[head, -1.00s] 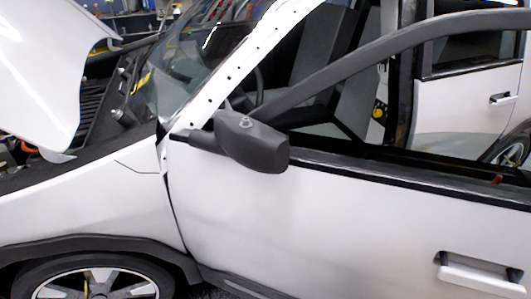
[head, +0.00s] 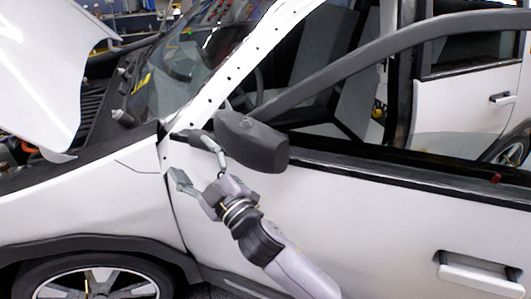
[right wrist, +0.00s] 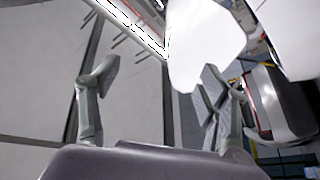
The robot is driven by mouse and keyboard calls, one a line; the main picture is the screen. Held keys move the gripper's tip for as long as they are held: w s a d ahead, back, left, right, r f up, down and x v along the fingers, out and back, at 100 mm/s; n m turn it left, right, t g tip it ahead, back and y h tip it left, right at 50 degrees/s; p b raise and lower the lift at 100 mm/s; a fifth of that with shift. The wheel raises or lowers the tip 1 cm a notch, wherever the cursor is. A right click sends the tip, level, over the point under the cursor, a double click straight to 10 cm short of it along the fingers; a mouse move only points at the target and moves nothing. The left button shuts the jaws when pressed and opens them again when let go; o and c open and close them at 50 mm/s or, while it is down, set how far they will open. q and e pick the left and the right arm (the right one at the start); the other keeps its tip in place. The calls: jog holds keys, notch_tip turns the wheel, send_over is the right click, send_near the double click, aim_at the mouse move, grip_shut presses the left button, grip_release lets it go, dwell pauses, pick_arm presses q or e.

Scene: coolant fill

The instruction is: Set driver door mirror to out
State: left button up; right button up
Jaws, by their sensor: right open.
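The driver door mirror (head: 254,146) is a dark grey housing at the front corner of the door window in the head view. Its housing points rearward, lying close along the door (head: 340,215). My right gripper (head: 197,163) is open and empty, just in front of and below the mirror, near its mount. One finger overlaps the mount in the picture; I cannot tell whether it touches. In the right wrist view both fingers (right wrist: 158,90) are spread apart with nothing between them. I cannot make out the mirror there. My left gripper is not in view.
The white raised hood (head: 45,75) is at the upper left, with the engine bay open beneath it. The front wheel (head: 95,283) is at the lower left. A door handle (head: 483,272) sits at the lower right. The dark window frame (head: 350,65) rises behind the mirror.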

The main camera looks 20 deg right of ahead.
jog(key=s+a+r+n+g+y, duration=0.2)
jog(key=a+r+n+g+y, duration=0.4)
jog(key=a+r+n+y, duration=0.5)
jog(key=s+a+n+g+y, duration=0.2)
jog(key=a+n+g, duration=0.1)
jog(key=n+g, duration=0.4)
notch_tip(320, 180, up, 4)
jog(key=n+g+h, duration=0.6)
jog(key=n+h, duration=0.5)
jog(key=h, duration=1.1)
send_over(265, 153)
jog(key=w, duration=0.2)
jog(key=f+p, duration=0.1)
jog(key=f, duration=1)
jog(key=w+d+f+p, duration=0.1)
jog(key=f, duration=0.5)
jog(key=shift+p, duration=0.35)
